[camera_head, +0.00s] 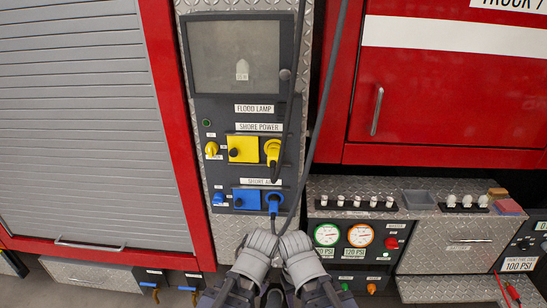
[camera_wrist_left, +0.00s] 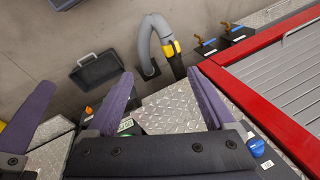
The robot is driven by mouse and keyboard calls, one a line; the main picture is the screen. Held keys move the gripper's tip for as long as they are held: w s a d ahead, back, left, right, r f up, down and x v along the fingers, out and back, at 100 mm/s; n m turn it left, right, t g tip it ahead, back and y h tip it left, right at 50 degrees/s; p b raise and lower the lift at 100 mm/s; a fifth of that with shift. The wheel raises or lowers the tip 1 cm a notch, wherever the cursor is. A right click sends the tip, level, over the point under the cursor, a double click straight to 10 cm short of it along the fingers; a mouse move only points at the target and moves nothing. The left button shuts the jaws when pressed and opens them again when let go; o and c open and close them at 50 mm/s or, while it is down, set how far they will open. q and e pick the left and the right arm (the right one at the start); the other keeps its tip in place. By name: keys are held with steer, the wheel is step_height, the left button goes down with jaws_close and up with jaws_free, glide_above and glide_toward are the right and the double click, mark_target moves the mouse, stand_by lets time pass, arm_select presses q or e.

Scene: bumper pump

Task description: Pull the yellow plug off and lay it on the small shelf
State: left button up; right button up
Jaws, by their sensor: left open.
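The yellow plug (camera_head: 272,150) sits in its socket at the right of the yellow SHORE POWER panel (camera_head: 242,148) in the head view, with a dark cable on it. A small shelf cannot be singled out for certain; a diamond-plate ledge (camera_head: 350,187) stands to the right. My left gripper (camera_head: 256,252) is low at the panel's foot, below and apart from the plug. In the left wrist view its purple fingers (camera_wrist_left: 160,73) are open and empty. My right gripper (camera_head: 300,254) is beside it; its fingertips are hard to make out.
A blue plug (camera_head: 273,202) with a cable sits below the yellow one. Dark cables hang across the column. A grey tray (camera_head: 420,199) and white knobs (camera_head: 360,202) occupy the right ledge. In the wrist view, a crate (camera_wrist_left: 98,69) and grey hose (camera_wrist_left: 150,40) lie beyond the fingers.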

arm_select(q)
steer(key=w+a+r+m+t+y, duration=0.1)
steer(key=w+a+r+t, duration=0.15)
steer(key=w, duration=0.25)
steer(key=w+a+r+t+y, duration=0.1)
steer(key=w+r+t, duration=0.2)
steer(key=w, duration=0.2)
steer(key=m+t+h+p, duration=0.2)
steer(key=m+t+h, duration=0.2)
steer(key=m+t, duration=0.75)
glide_toward(274, 154)
steer(key=shift+m+g, duration=0.35)
steer(key=shift+g, duration=0.15)
steer(key=w, duration=0.1)
steer(key=w+a+f, duration=0.1)
steer(key=w, duration=0.2)
steer(key=shift+a+f, duration=0.35)
steer(key=shift+d+r+m+h, duration=0.25)
steer(key=shift+d+m+h, duration=0.25)
steer(key=shift+d+m, duration=0.1)
steer(key=shift+w, duration=0.1)
steer(key=shift+w+d, duration=0.15)
steer(key=shift+w, duration=4.25)
jaws_close()
